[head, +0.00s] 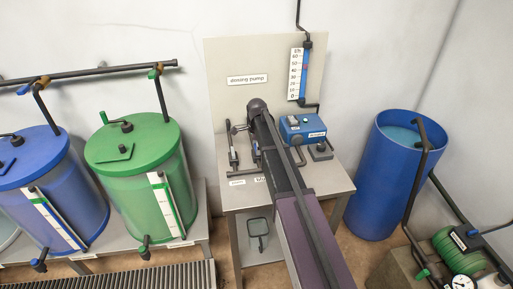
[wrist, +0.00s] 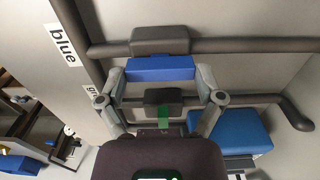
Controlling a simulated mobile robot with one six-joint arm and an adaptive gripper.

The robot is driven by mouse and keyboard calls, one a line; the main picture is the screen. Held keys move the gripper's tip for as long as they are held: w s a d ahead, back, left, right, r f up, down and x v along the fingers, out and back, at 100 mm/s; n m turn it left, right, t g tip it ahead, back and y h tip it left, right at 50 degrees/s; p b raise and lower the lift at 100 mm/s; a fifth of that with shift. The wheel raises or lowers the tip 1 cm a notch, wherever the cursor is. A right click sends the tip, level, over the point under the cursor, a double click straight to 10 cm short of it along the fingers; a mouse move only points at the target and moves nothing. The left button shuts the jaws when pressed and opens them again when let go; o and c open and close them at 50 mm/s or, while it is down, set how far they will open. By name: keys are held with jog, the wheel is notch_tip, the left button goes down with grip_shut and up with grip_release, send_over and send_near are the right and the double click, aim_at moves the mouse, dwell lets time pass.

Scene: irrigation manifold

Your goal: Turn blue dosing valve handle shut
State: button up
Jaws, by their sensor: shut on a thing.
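The blue valve handle (wrist: 158,68) is a short blue bar beside a dark valve body (wrist: 160,39) on the upper pipe in the wrist view. The bar lies along the direction of this pipe. My gripper (wrist: 158,76) has one finger at each end of the bar and is shut on it. A label reading "blue" (wrist: 62,45) sits at this pipe's left end. In the head view my arm covers the area, and the blue handle and gripper cannot be made out.
A green handle (wrist: 164,115) on a parallel pipe lies between my fingers, close to the gripper body. A blue pump box (head: 302,128) stands on the grey table (head: 334,181). Blue (head: 45,185) and green (head: 135,150) tanks stand left, and an open blue barrel (head: 378,185) stands right.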

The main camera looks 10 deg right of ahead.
jog(key=shift+n, duration=0.5)
jog(key=n, duration=0.3)
jog(key=shift+n, duration=0.3)
jog(key=n, duration=1.3)
jog(key=shift+n, duration=0.3)
jog(key=o, duration=0.9)
jog(key=shift+c, duration=0.2)
